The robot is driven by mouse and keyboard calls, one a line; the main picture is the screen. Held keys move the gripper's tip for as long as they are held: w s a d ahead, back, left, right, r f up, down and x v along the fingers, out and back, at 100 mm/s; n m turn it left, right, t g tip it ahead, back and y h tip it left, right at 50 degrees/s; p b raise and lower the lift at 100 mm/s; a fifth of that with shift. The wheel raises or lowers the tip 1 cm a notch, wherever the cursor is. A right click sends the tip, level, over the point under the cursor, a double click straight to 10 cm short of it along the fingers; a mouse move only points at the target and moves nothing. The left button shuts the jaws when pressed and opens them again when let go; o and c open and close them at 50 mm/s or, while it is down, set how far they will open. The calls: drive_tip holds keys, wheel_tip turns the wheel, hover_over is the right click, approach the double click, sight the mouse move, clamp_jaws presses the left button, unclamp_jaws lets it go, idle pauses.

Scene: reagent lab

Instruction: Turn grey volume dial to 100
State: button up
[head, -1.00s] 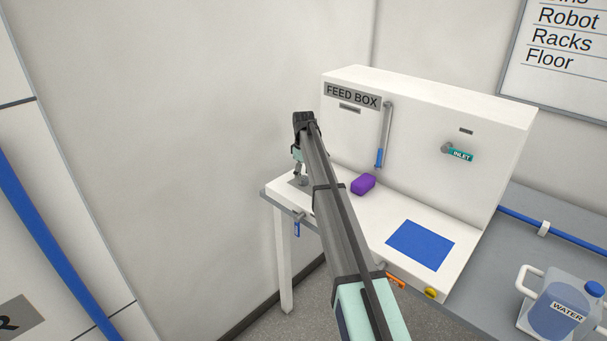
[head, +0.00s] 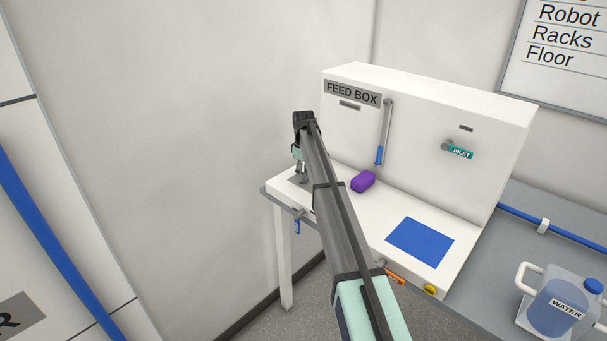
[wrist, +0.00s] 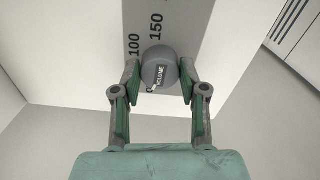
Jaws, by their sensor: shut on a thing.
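My gripper (wrist: 158,80) is shut on the dial, one finger at each side. In the head view my gripper (head: 301,171) points down at the bench's left end, and the dial is hidden there.
A purple block (head: 363,181) and a blue mat (head: 420,242) lie on the bench right of my gripper. A blue-handled lever (head: 380,150) hangs on the box front. A water jug (head: 558,305) stands at lower right.

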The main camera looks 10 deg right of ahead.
drive_tip(key=shift+f, duration=0.1)
drive_tip(key=m+b, duration=0.1)
drive_tip(key=m, duration=0.3)
drive_tip(key=m+b, duration=0.1)
drive_tip(key=m, duration=0.4)
drive_tip(key=shift+m+b, duration=0.3)
drive_tip(key=shift+b, duration=0.1)
drive_tip(key=m+b, duration=0.1)
drive_tip(key=m, duration=0.4)
drive_tip(key=shift+m, duration=2.4)
drive_tip(key=o, duration=1.1)
drive_tip(key=shift+o, duration=0.2)
